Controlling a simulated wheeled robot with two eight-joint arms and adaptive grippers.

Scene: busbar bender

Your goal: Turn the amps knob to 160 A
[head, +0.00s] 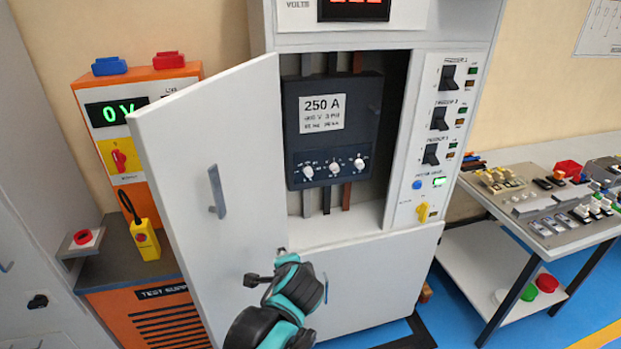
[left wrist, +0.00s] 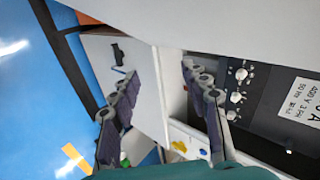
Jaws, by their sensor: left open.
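A dark breaker (head: 334,125) with a 250 A label sits inside the open cabinet. Its lower face has three white knobs, the left (head: 308,171), middle (head: 334,168) and right (head: 359,163). Their markings are too small to read, so I cannot tell which is amps or its setting. The breaker (left wrist: 265,110) and knobs (left wrist: 236,97) show at the right in the left wrist view. My left gripper (head: 265,266) is below the breaker in front of the cabinet, apart from the knobs. Its fingers (left wrist: 160,70) are spread and empty. My right gripper is not in view.
The open cabinet door (head: 205,170) stands left of the breaker, close to my left arm. A switch panel (head: 440,130) flanks the opening at right. An orange test unit (head: 140,290) stands at left, and a cluttered bench (head: 530,215) at right.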

